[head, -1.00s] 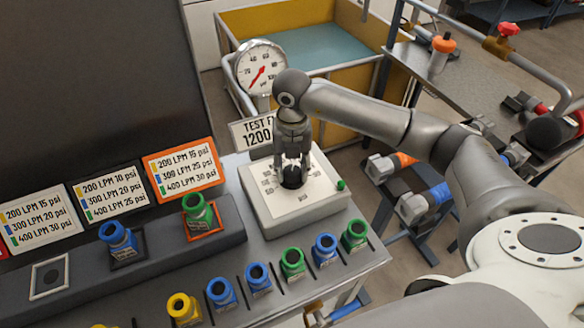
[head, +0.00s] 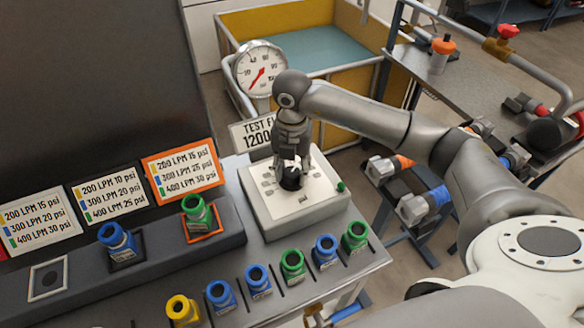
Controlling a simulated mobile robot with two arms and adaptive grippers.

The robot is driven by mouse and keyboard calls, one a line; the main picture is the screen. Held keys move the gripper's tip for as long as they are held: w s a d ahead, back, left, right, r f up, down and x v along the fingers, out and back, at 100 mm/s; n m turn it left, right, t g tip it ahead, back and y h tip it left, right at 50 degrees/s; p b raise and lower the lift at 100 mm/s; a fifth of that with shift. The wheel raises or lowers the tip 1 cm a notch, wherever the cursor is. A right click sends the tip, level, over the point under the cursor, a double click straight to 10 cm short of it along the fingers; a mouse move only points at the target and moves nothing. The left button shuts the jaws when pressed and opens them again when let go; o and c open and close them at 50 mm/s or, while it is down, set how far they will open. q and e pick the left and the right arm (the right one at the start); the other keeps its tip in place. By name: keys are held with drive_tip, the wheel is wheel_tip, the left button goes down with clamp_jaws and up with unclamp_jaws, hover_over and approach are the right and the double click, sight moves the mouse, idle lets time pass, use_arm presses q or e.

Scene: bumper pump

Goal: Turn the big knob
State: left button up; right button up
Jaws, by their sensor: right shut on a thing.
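The big knob (head: 290,181) is black and sits on the sloped top of a cream control box (head: 325,207) at the table's right end. My right gripper (head: 290,168) comes down from above and is shut on the knob. Its fingers cover part of the knob, so any pointer mark is hard to read. A round white gauge (head: 261,69) with a red needle stands behind the box. My left gripper does not show.
A small green button (head: 340,186) is on the box's right side. Several blue, green and yellow fittings (head: 258,280) line the table's front. A grey ledge (head: 75,287) holds a blue fitting (head: 117,240) and a green one (head: 196,211). A yellow-walled tank (head: 352,88) stands behind.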

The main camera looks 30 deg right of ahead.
sight(292, 172)
drive_tip(key=o, duration=1)
wheel_tip(292, 172, up, 12)
idle(0.3)
